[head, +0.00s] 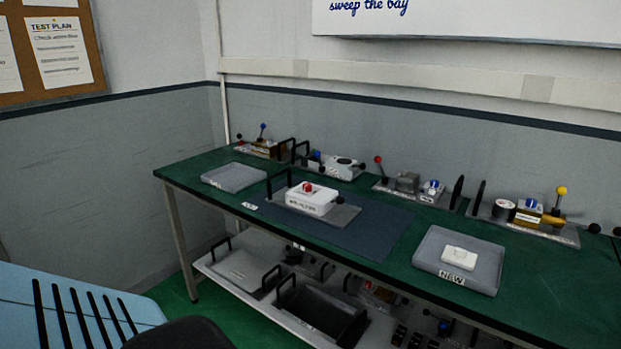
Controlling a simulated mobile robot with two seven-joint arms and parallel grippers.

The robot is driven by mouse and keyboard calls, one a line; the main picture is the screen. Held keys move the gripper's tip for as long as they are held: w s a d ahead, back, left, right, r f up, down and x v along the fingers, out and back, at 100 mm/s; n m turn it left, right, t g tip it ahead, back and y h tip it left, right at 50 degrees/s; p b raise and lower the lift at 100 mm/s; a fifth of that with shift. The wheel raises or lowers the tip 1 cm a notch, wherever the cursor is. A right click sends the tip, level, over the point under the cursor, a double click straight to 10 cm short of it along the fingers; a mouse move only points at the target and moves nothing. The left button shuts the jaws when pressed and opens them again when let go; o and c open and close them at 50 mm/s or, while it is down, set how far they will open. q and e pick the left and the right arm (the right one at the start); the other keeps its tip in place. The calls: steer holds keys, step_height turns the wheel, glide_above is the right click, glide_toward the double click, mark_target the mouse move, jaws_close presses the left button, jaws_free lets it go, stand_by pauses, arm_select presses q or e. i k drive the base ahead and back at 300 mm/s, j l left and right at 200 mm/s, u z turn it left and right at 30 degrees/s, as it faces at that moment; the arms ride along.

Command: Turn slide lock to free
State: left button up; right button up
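I cannot make out a part that is clearly the slide lock at this distance. A white box-shaped device (312,199) with a red knob (308,187) on top sits on a grey base plate (343,215) with a black handle. This stands on a dark blue mat (375,236) in the middle of the green bench (404,272). Several other devices line the back of the bench, among them one with a red-knobbed lever (378,160) and one with a yellow-knobbed lever (561,191). Neither gripper is in view.
A grey tray (234,178) lies at the bench's left end; another grey tray (427,250) at the right holds a white piece (459,257). A lower shelf (221,267) carries trays and parts. A blue slotted object (70,305) fills the lower left. A wall closes the back.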

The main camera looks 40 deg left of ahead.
mark_target(307, 188)
steer(key=j+z, duration=0.15)
steer(key=j, duration=1.75)
